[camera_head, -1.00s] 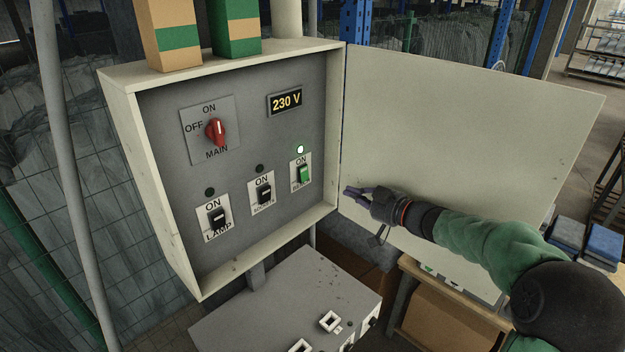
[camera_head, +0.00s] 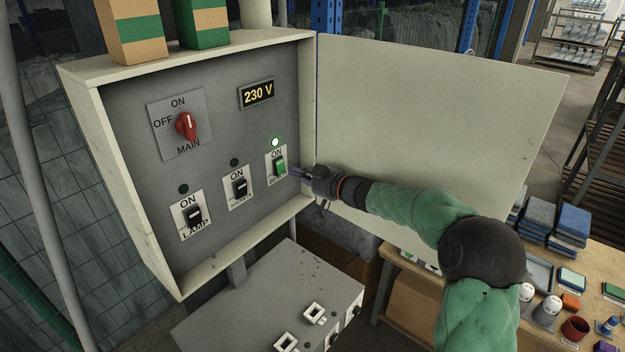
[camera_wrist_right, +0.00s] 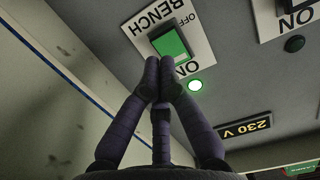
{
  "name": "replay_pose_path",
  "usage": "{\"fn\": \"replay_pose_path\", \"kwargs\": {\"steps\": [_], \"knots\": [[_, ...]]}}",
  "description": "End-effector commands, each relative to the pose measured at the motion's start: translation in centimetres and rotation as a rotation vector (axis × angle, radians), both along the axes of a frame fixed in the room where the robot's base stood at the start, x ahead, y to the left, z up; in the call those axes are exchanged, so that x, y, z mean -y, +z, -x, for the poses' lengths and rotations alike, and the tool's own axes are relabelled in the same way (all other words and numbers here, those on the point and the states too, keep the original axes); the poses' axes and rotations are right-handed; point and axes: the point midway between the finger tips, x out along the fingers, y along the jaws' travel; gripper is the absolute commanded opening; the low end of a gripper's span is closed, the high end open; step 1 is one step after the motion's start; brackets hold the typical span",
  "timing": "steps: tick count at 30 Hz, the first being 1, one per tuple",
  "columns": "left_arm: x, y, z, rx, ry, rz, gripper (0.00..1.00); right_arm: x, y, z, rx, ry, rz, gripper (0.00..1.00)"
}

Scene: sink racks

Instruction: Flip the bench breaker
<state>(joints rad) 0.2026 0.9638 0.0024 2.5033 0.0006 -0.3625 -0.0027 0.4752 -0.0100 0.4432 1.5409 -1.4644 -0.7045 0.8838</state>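The bench breaker (camera_head: 281,166) is a green rocker on a white plate at the panel's lower right. The lamp (camera_head: 275,142) above it glows green. In the right wrist view, the green rocker (camera_wrist_right: 170,45) sits between the words ON and OFF, with BENCH beside OFF. My right gripper (camera_head: 296,172) is just right of the breaker. Its fingertips (camera_wrist_right: 160,66) are together and empty, overlapping the rocker's ON-side edge in the wrist view. I cannot tell whether they touch it. My left gripper is not in view.
The panel also holds a red MAIN knob (camera_head: 185,126), a black LAMP breaker (camera_head: 193,215), another black breaker (camera_head: 240,187) and a 230 V display (camera_head: 256,93). The box's open door (camera_head: 430,120) stands behind my right arm. A grey case (camera_head: 275,300) lies below.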

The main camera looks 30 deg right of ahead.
Motion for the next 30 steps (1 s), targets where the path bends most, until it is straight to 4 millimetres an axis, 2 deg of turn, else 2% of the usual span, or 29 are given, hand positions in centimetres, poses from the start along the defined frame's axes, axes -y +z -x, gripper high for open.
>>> {"fn": "replay_pose_path", "kwargs": {"steps": [3,7,22,30], "knots": [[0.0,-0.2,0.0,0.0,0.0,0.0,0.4,-0.6,-0.3,-1.5,0.001,0.002,-0.001,0.0],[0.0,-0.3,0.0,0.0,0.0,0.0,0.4,-0.8,-0.4,-2.5,0.001,0.001,0.0,0.0],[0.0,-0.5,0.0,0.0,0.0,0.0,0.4,-0.9,-0.5,-2.9,0.004,0.0,-0.001,0.0],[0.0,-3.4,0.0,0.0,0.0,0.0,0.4,-1.2,-1.4,-3.6,0.082,0.001,-0.029,0.0]]}}
